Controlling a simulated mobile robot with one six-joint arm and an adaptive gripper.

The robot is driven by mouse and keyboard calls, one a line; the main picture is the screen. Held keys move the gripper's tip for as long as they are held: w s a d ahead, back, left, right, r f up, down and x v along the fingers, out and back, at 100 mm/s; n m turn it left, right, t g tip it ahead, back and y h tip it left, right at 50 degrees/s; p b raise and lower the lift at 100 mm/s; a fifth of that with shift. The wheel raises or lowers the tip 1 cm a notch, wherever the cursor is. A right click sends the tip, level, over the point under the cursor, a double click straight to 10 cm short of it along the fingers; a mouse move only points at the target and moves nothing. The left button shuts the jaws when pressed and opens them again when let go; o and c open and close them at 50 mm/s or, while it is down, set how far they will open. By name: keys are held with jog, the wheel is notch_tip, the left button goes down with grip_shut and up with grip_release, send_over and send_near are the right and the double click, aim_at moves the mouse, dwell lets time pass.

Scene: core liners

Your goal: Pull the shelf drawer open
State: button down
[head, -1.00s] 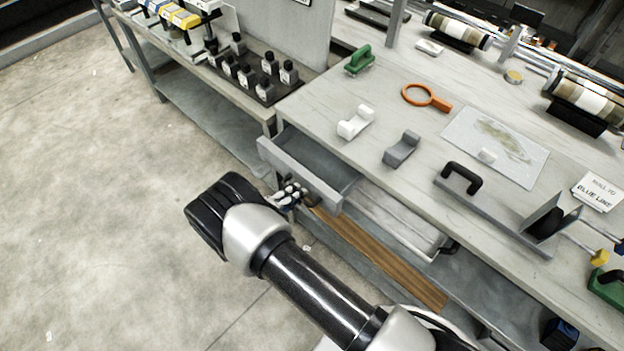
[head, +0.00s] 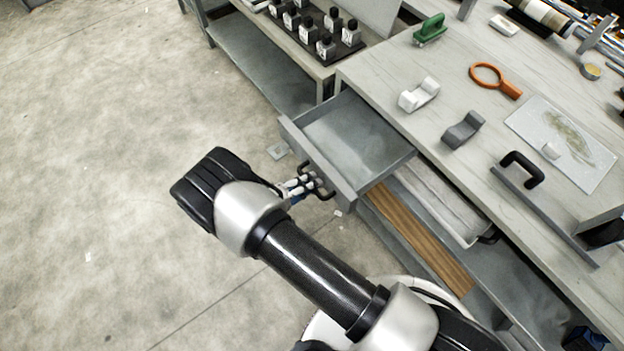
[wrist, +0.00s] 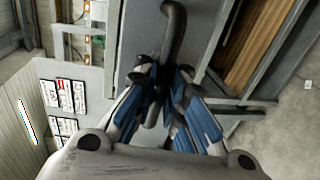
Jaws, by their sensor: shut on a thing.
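The grey shelf drawer (head: 345,196) sticks well out from under the worktop in the head view, and its inside looks empty. Its dark handle (wrist: 174,28) runs up from between my fingers in the wrist view. My gripper (head: 318,184) is at the drawer front and shut on this handle. In the wrist view my gripper (wrist: 166,88) shows blue-sided fingers with dark tips closed around the handle's bar. The fingers hide part of the handle.
The worktop (head: 450,95) holds a green tool (head: 430,30), an orange ring-shaped magnifier (head: 495,79) and white and grey cradles. A second tray (head: 440,205) and wooden boards (head: 420,240) lie below. The floor (head: 120,130) to the left is clear.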

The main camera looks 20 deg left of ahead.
jog(key=c, duration=1.7)
grip_release()
jog(key=v, duration=1.2)
